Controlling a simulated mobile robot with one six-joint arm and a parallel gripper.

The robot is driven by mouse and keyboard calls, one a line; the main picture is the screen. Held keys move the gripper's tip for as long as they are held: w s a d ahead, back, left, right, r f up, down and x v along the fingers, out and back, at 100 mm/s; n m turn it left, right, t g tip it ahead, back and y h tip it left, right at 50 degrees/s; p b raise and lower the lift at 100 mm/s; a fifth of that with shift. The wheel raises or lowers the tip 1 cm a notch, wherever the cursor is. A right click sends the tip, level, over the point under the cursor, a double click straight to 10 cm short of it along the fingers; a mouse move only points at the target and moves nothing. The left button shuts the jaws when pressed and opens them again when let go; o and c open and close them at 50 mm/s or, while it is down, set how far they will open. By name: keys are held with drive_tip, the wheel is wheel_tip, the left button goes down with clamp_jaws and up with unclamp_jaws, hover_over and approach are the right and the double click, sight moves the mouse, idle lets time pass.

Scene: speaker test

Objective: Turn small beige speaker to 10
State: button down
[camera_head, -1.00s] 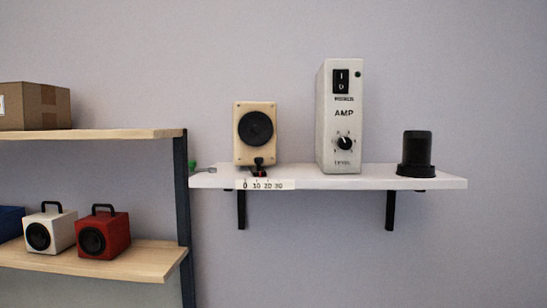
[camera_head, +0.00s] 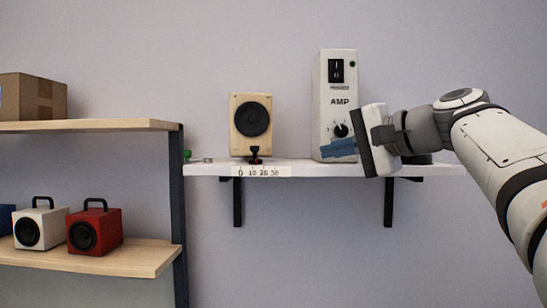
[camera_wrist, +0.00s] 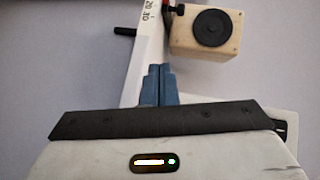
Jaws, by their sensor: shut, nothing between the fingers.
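The small beige speaker (camera_head: 234,126) stands on the white wall shelf, its round black cone facing out. A black stand or pointer (camera_head: 254,153) is under its front, above a scale strip (camera_head: 285,172) marked 0, 10, 20, 30. The exact reading is too small to tell. The wrist view shows the speaker (camera_wrist: 234,42) at top right and part of the scale (camera_wrist: 147,18). My gripper (camera_head: 338,148) points left in front of the amp's lower part, right of the speaker and apart from it. Its blue fingers are together and empty in the wrist view (camera_wrist: 158,85).
The white amp (camera_head: 338,75) with a knob and switch stands behind my fingers. My arm hides most of the black cylinder. A wooden shelf unit (camera_head: 90,125) at left holds a box (camera_head: 32,97), a white speaker (camera_head: 52,215) and a red speaker (camera_head: 110,225). The shelf between beige speaker and amp is clear.

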drive_tip(key=shift+y, duration=0.5)
drive_tip(key=w+a, duration=0.2)
drive_tip(key=w+a+r+p, duration=0.1)
drive_tip(key=w+a, duration=0.1)
drive_tip(key=w+a+r+p, duration=0.1)
drive_tip(key=w+a, duration=0.1)
drive_tip(key=shift+a, duration=0.25)
drive_tip(key=a, duration=0.2)
drive_tip(key=a+p, duration=0.1)
drive_tip(key=shift+w+a+f, duration=0.25)
drive_tip(key=shift+f, duration=0.15)
drive_tip(key=shift+s+a, duration=0.1)
drive_tip(key=shift+a, duration=0.25)
drive_tip(key=shift+a+f, duration=0.2)
